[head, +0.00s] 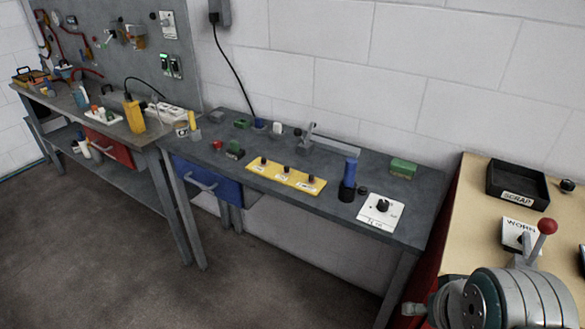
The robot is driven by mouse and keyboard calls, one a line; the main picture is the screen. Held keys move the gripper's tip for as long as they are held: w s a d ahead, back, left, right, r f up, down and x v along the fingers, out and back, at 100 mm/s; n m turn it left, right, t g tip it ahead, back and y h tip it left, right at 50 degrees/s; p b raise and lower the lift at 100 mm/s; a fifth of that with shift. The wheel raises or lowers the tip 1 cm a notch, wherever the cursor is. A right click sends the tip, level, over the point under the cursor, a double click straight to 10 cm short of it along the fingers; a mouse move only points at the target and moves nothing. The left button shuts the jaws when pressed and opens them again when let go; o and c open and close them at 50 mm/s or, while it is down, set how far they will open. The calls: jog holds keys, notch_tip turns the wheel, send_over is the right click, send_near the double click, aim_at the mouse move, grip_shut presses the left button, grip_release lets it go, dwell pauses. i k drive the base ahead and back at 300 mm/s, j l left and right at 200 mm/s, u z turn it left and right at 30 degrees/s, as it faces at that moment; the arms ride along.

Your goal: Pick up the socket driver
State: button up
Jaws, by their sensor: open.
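An upright tool with a blue top and a dark lower part (349,178) stands near the front right of the grey middle bench (405,212). It looks most like the socket driver, but it is too small to be sure. It stands just left of a white plate with a black knob (381,211) and right of a yellow strip with several dark knobs (285,176). A small dark round piece sits close to its right side. I do not make out my gripper or its fingertips in the head view.
A grey bracket with a long arm (328,141) lies behind the blue tool. A green block (403,167) sits at the bench's right. A black scrap tray (517,186) is on the tan bench, near a red-balled lever (547,227). A large grey cylindrical body (520,298) fills the lower right corner.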

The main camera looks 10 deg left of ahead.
aim_at(351, 163)
jog(key=i+j, duration=0.15)
jog(key=j, duration=0.25)
jog(key=i+j+u, duration=0.1)
jog(key=j, duration=0.3)
jog(key=i+j, duration=0.15)
jog(key=j, duration=0.25)
jog(key=i+j+u, duration=0.15)
jog(key=i+j, duration=0.15)
jog(key=i, duration=0.1)
